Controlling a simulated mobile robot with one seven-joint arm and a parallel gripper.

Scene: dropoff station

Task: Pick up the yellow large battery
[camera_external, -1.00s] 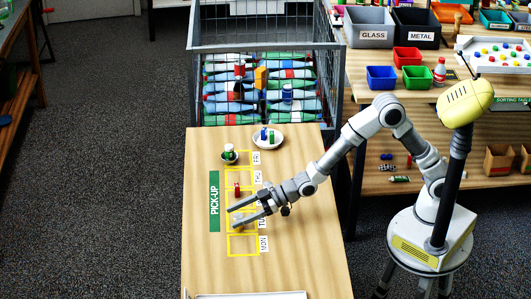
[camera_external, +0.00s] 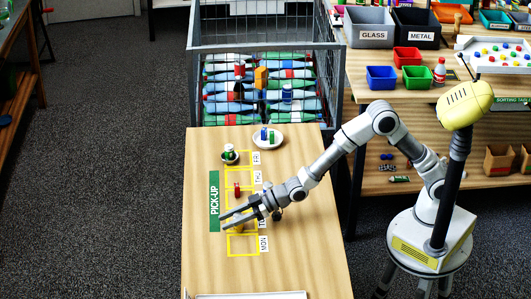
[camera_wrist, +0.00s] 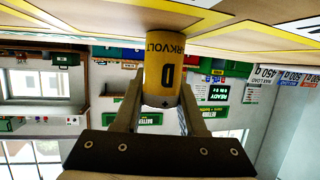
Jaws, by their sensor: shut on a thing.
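The yellow large battery (camera_wrist: 165,68), marked "D", fills the space between my fingers in the wrist view. That view is upside down, with the table surface along its top. The battery's far end is at or very near the table; I cannot tell whether it touches. In the external view my gripper (camera_external: 223,221) is low over the yellow-outlined squares at the table's left side, between MON and THU. Its fingers are shut on the battery, which is mostly hidden by them there.
A crate (camera_external: 199,75) of bottles stands behind the table.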

